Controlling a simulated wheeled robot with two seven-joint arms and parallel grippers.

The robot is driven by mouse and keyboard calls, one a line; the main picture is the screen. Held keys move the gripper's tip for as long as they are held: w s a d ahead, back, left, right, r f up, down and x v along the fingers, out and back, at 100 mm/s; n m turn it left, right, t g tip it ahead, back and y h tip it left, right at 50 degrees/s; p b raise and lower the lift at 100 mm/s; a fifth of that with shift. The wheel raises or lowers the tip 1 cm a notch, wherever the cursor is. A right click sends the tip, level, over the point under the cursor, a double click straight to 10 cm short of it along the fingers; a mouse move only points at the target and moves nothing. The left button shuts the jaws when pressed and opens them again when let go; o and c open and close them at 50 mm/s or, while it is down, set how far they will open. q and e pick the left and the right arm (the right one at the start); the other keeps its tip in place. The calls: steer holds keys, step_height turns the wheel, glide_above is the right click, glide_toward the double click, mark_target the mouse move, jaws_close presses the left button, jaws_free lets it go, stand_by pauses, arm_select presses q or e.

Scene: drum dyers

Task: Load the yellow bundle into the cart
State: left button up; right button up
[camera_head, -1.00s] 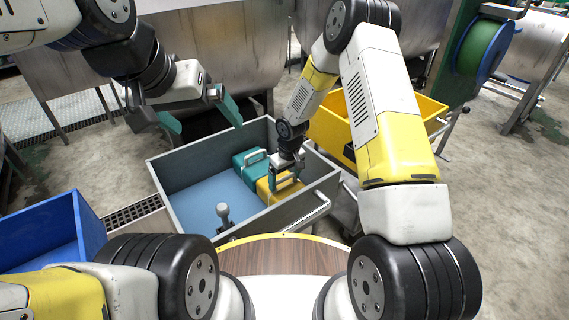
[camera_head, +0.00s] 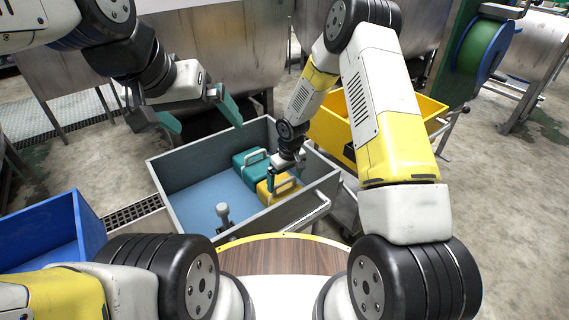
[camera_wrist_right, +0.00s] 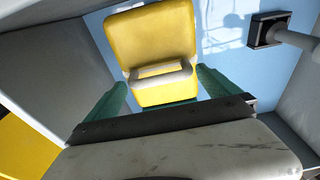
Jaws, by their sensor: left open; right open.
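The yellow bundle (camera_head: 266,193) with a pale handle lies in the grey bin with a blue floor (camera_head: 196,198), near its right wall. In the right wrist view the yellow bundle (camera_wrist_right: 150,40) lies just ahead of the fingers, its handle between them. My right gripper (camera_head: 286,170) is over the bundle, open, with teal fingers either side of the handle; it also shows in the right wrist view (camera_wrist_right: 161,77). My left gripper (camera_head: 208,110) is open and empty above the bin's far left side.
A teal bundle (camera_head: 247,163) lies beside the yellow one. A grey post with a dark base (camera_head: 223,212) stands in the bin. A yellow bin (camera_head: 425,105) is at right, a blue bin (camera_head: 45,235) at left. Metal drums (camera_head: 220,50) stand behind.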

step_height(320, 180, up, 10)
steer(key=s+d, duration=0.1)
step_height(320, 180, up, 13)
steer(key=m+t, duration=0.1)
steer(key=m, duration=0.1)
glide_above(288, 193)
steer(key=s+d, duration=0.3)
steer(key=d, duration=0.2)
steer(key=s+d+r+m+t, duration=0.1)
steer(key=s+d+r, duration=0.25)
steer(key=r, duration=0.35)
steer(key=s+d+r+m+t, duration=0.1)
steer(key=s+d+r, duration=0.1)
steer(key=s+r, duration=0.3)
steer(key=s+d+r+m+t+y, duration=0.1)
steer(key=s+r, duration=0.4)
steer(key=s, duration=0.9)
steer(key=shift+d+r+m+t, duration=0.4)
steer(key=shift+d+m, duration=0.15)
steer(key=shift+m, duration=0.25)
